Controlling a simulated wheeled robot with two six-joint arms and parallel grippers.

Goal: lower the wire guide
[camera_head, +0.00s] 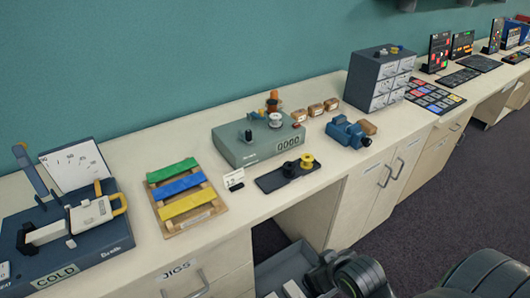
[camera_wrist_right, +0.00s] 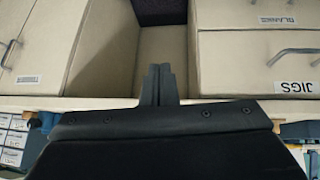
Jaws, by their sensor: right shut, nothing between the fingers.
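A grey-green winding machine (camera_head: 258,140) with a counter reading 0000 stands on the bench, in the middle of the head view. It carries a dark knob at its left, a pale spool (camera_head: 275,120) and an orange-brown upright part (camera_head: 272,102) behind it. Which small part is the wire guide is too small to tell. My right gripper (camera_head: 322,272) is low at the bottom of the head view, below the bench top and apart from the machine. In the right wrist view its fingers (camera_wrist_right: 158,82) are together and empty, in front of the cabinets. My left gripper is out of view.
A black tray (camera_head: 270,181) with a black and a yellow spool lies before the machine. A blue vise (camera_head: 345,132) and a drawer cabinet (camera_head: 378,78) stand right; a wooden rack (camera_head: 186,194) with coloured bars and a blue COLD device (camera_head: 85,250) stand left.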

